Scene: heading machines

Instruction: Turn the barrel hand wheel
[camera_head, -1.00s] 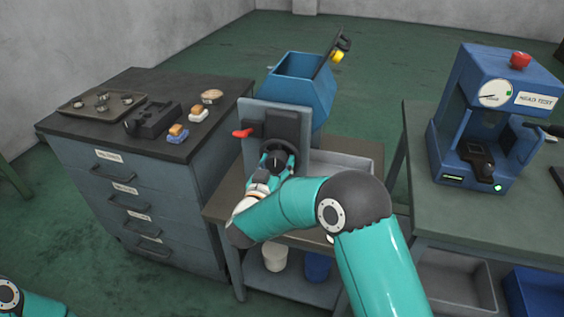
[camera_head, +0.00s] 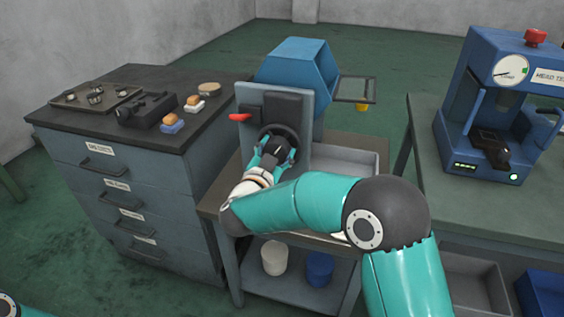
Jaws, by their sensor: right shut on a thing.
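The blue barrel (camera_head: 296,62) is mounted behind an upright grey plate on a low bench, its closed faceted side up and its open lid frame (camera_head: 357,90) sticking out to the right. The black hand wheel (camera_head: 291,131) is on the front of the plate. My right gripper (camera_head: 281,143) is shut on the wheel's rim at its lower part; the fingers partly hide the wheel. Of my left arm, only a bit of teal shows at the lower left corner, and its gripper is out of view.
A red handle (camera_head: 240,117) sticks out left of the plate. A grey tray (camera_head: 345,160) lies on the bench at right. The drawer cabinet (camera_head: 120,190) stands left, with small parts on top. The blue test machine (camera_head: 500,110) stands on the right table.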

